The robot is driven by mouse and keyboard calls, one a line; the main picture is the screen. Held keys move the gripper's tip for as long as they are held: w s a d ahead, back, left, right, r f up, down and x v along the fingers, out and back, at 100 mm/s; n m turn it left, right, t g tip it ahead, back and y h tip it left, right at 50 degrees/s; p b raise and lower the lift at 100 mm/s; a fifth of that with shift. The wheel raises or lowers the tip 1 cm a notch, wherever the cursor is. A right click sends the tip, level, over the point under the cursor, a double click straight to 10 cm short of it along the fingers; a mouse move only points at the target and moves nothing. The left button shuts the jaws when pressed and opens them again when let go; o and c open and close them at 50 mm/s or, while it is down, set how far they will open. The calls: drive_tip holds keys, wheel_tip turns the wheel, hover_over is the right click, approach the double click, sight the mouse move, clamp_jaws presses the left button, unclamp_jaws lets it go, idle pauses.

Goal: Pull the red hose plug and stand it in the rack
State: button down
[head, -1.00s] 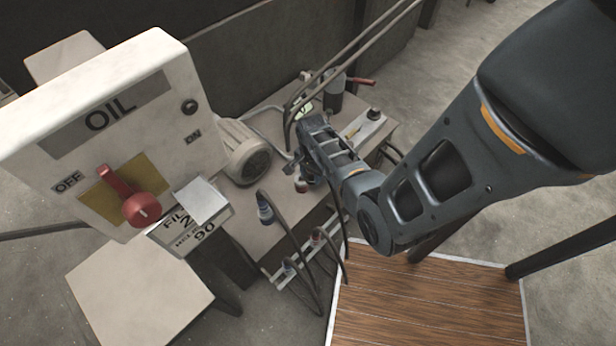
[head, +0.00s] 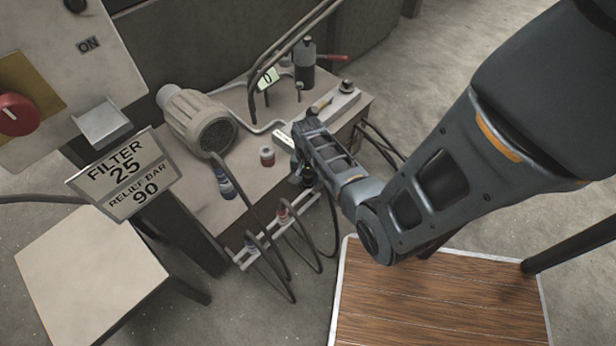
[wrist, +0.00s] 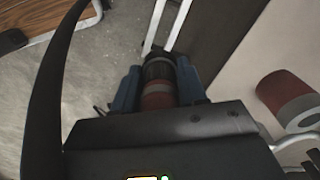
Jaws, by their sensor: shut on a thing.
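My gripper (wrist: 157,88) is shut on a dark plug with a red band, the red hose plug (wrist: 158,70). In the head view my gripper (head: 303,172) is at the bench's front edge, beside the right end of the pale rack (head: 240,262); its rails (wrist: 178,25) show beyond the plug in the wrist view. I cannot tell whether the plug touches the rack. A black hose (wrist: 52,85) arcs on the left of the wrist view. A short red-and-white fitting (head: 266,157) stands on the bench, apart from my gripper; it also shows in the wrist view (wrist: 288,95).
A blue-and-white plug (head: 225,185) with a hose stands on the bench (head: 215,225) near a motor (head: 200,120). Two other hosed plugs (head: 282,214) are at the rack. A filter sign (head: 124,174) and a wooden platform (head: 430,300) flank this area.

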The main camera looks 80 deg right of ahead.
wheel_tip(320, 180, down, 4)
drive_tip(key=b, duration=0.3)
drive_tip(key=shift+f+b, duration=0.1)
drive_tip(key=shift+b, duration=0.25)
drive_tip(key=shift+f, duration=0.4)
idle(1.0)
drive_tip(key=shift+f+b, duration=1.2)
drive_tip(key=shift+f, duration=0.6)
idle(1.9)
drive_tip(key=c, duration=0.5)
unclamp_jaws()
drive_tip(key=shift+c, duration=0.2)
drive_tip(key=shift+r+p, duration=1.45)
drive_tip(key=shift+r, duration=2.45)
